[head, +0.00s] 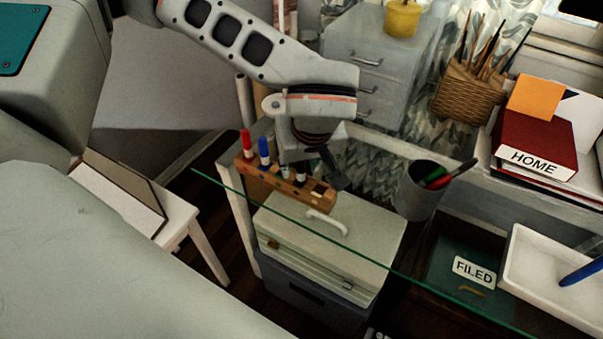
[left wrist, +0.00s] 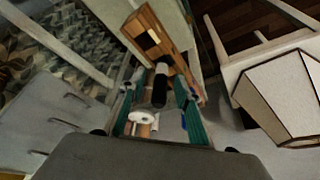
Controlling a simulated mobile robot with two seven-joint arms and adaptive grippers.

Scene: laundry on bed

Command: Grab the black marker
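A wooden marker rack (head: 262,180) holds a red marker (head: 246,142), a blue marker (head: 264,150) and more white-bodied markers (head: 300,172) partly hidden by my gripper. My left gripper (head: 316,172) comes down from above at the rack's right part. Its dark finger on the right is spread out, and it looks open. In the left wrist view, a black-capped marker (left wrist: 160,88) stands up from the rack (left wrist: 148,30), in front of the gripper. I cannot tell whether the fingers touch it. My right gripper is not in view.
A dark pen cup (head: 416,195) with several markers stands right of the gripper. A glass edge (head: 330,265) runs across below the rack. A wicker pen basket (head: 467,97), a red binder (head: 535,145) and a white tray (head: 530,262) are at right.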

